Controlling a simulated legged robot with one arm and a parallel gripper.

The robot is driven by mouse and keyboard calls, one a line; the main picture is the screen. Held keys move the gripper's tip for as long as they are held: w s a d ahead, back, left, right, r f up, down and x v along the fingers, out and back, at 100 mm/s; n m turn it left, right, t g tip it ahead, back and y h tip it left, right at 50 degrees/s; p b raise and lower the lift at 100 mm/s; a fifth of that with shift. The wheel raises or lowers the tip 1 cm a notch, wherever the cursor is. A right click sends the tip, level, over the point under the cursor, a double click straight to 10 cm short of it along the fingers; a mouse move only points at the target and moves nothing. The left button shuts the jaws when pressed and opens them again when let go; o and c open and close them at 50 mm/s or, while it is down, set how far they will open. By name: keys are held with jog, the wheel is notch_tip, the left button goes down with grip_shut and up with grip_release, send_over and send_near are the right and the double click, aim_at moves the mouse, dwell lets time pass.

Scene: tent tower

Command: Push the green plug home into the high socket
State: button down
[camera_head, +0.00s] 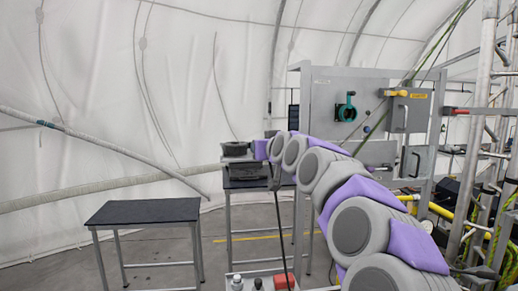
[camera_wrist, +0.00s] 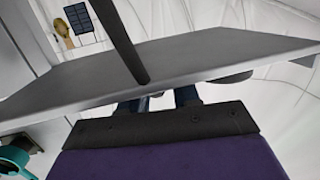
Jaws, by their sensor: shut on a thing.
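My gripper (camera_head: 236,148) is at the far end of my arm, above the black stand left of the metal panel. In the wrist view my gripper (camera_wrist: 166,97) shows two dark fingers, their tips mostly hidden behind a grey slab (camera_wrist: 200,58). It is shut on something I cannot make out. I cannot pick out the green plug with certainty. A teal ring-shaped fitting (camera_head: 346,107) is on the upper part of the panel, apart from my gripper; a teal part (camera_wrist: 15,157) also shows at the wrist view's lower left. I cannot tell which opening is the high socket.
A dark cable (camera_head: 281,225) hangs below my arm. The metal panel (camera_head: 322,92) carries a grey box (camera_head: 408,110). A low black-topped table (camera_head: 145,211) stands empty at left. Pipes and scaffolding (camera_head: 480,130) crowd the right. A dark rod or cable (camera_wrist: 118,40) crosses the wrist view.

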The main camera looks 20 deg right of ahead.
jog(key=shift+d, duration=0.35)
jog(key=shift+r, duration=0.2)
